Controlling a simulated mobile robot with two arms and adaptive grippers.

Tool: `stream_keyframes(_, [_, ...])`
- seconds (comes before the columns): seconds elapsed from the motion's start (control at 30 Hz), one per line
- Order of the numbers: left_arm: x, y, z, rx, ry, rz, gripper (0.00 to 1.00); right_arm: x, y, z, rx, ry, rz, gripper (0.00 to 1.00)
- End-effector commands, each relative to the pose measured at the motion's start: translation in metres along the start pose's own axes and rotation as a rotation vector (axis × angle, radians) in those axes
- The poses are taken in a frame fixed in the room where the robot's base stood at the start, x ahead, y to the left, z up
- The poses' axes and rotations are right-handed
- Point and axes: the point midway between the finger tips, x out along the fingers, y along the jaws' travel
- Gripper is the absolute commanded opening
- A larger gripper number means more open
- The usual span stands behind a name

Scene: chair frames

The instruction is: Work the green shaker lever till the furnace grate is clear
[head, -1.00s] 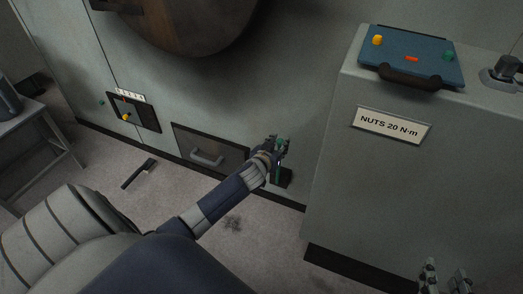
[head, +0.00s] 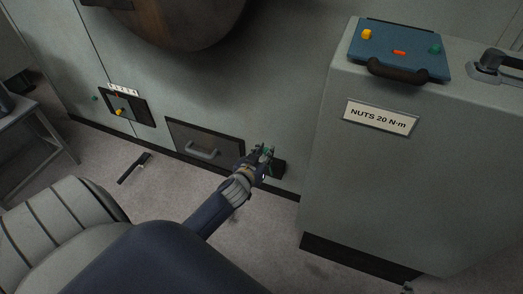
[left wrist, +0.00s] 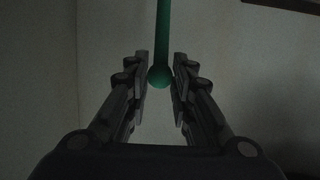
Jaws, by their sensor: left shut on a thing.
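The green shaker lever (head: 269,153) stands out from a dark base (head: 279,168) low on the furnace's grey front. My left gripper (head: 266,156) is shut on it near its end, and the fingers hide part of it. In the left wrist view the green lever (left wrist: 162,35) comes down from the top edge and its round end (left wrist: 159,77) lies between the two fingertips (left wrist: 159,72). Only a small tip of my right gripper (head: 408,288) shows at the bottom edge of the head view. The grate itself is not visible.
A dark drawer front (head: 205,149) with a grey handle is left of the lever. A panel with a yellow knob (head: 120,112) is further left. A grey cabinet (head: 350,190) labelled NUTS 20 N·m stands close on the right. A dark tool (head: 134,168) lies on the floor.

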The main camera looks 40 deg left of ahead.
Motion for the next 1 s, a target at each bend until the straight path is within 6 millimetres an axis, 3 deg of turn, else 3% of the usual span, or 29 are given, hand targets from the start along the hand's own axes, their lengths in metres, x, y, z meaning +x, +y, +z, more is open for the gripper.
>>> stream_keyframes(0.1, [-0.013, 0.001, 0.014, -0.004, -0.015, -0.001, 0.07, -0.003, 0.001, 0.01, 0.001, -0.046, 0.003, 0.4])
stream_keyframes(0.57, [-0.019, 0.001, 0.017, -0.002, -0.009, 0.0, 0.06, -0.003, 0.002, 0.016, 0.001, -0.071, 0.004, 0.4])
stream_keyframes(1.0, [-0.048, 0.001, 0.05, -0.003, -0.009, 0.0, 0.06, 0.004, -0.002, -0.02, -0.002, 0.093, -0.005, 0.4])
